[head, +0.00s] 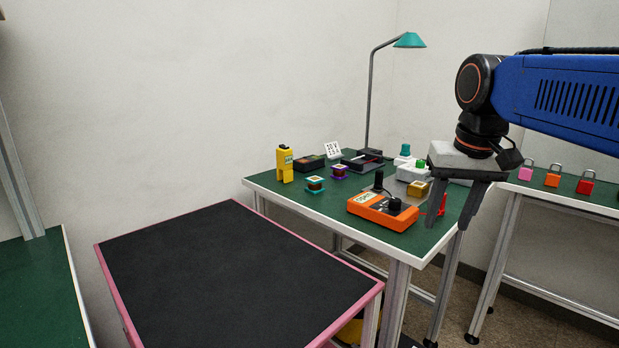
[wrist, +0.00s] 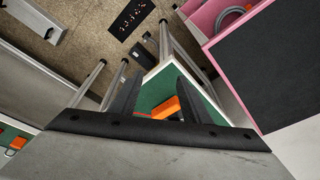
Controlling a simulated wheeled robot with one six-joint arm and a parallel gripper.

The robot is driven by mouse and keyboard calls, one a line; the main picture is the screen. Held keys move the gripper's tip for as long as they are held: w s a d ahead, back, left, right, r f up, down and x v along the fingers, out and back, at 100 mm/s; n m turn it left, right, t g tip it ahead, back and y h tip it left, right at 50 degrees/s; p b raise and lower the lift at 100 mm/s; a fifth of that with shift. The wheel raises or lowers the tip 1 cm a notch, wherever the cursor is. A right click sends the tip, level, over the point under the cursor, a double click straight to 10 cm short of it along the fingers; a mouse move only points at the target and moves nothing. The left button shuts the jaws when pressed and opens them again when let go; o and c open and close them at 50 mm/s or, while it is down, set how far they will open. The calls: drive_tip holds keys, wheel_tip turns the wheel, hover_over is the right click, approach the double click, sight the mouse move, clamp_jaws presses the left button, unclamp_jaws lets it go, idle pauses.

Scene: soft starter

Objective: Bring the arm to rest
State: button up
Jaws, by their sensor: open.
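My arm is blue with black joints and reaches in from the right in the head view. My gripper (head: 455,208) points down with its two dark fingers apart and nothing between them. It hangs over the right end of the green-topped table (head: 330,214), in front of the table's right-hand items. In the wrist view my gripper (wrist: 153,95) also shows open, with the corner of the green table and part of an orange box (wrist: 165,108) between and beyond the fingers. Whether the fingertips touch anything is not clear; they appear apart from the table.
On the green table stand an orange control box (head: 382,212), a yellow device (head: 285,164), small spools (head: 315,184) and a teal lamp (head: 409,41). A black-topped table with pink edges (head: 230,270) is at front left. Padlocks (head: 585,183) stand on a bench at right.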

drive_tip(key=s+d+f+t, duration=0.1)
drive_tip(key=s+f, duration=0.6)
drive_tip(key=f, duration=0.3)
drive_tip(key=s+d+f+n+t, duration=0.1)
drive_tip(key=s+f, duration=0.7)
drive_tip(key=f, duration=0.2)
drive_tip(key=shift+s+f, duration=0.25)
drive_tip(key=shift+f, duration=0.05)
